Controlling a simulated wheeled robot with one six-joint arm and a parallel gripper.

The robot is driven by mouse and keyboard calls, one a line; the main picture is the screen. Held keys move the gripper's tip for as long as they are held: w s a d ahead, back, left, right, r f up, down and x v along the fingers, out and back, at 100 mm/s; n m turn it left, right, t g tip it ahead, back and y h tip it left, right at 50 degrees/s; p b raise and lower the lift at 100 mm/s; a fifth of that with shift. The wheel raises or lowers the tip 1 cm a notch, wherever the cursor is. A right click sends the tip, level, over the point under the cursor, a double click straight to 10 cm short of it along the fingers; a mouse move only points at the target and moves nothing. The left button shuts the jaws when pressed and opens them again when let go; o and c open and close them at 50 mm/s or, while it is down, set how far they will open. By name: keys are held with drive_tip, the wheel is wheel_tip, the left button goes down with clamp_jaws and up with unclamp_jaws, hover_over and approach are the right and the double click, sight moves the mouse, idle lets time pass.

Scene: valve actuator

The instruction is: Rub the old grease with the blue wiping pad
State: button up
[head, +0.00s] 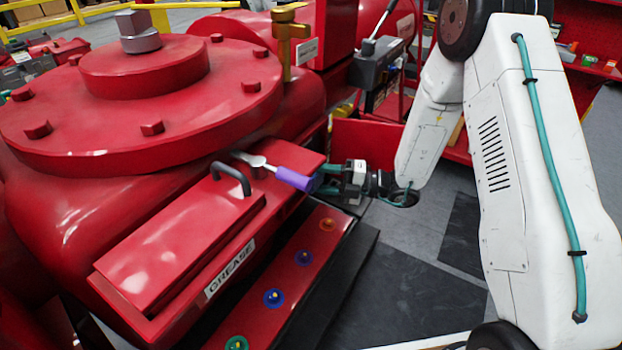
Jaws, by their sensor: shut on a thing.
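My gripper (328,181) is shut on the right end of a purple-handled tool (295,180). The tool's metal head (250,160) points left and is over the right end of the red box labelled GREASE (231,268). I cannot tell whether it touches the surface. The box's lid (175,247) carries a dark curved handle (231,178) close to the tool's head. I cannot make out a blue wiping pad in this view. No old grease stands out on the red surfaces.
A red strip below the box carries coloured round fittings: orange (327,224), blue (273,297) and green (236,343). The large red valve body (150,120) fills the left. A brass fitting (290,35) stands behind. Grey floor (420,240) is open at the right.

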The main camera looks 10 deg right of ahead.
sight(313, 189)
drive_tip(key=shift+w+d+r+t, duration=0.1)
drive_tip(key=shift+w+d+t, duration=0.2)
drive_tip(key=shift+w, duration=0.4)
drive_tip(key=shift+s+a, duration=0.2)
drive_tip(key=shift+a, duration=0.05)
drive_tip(key=a, duration=0.1)
drive_tip(key=s+a, duration=0.1)
drive_tip(key=a, duration=0.1)
drive_tip(key=shift+s+f, duration=0.25)
drive_tip(key=shift+s+a, duration=1.1)
drive_tip(key=shift+s, duration=0.05)
drive_tip(key=shift+w+d, duration=0.1)
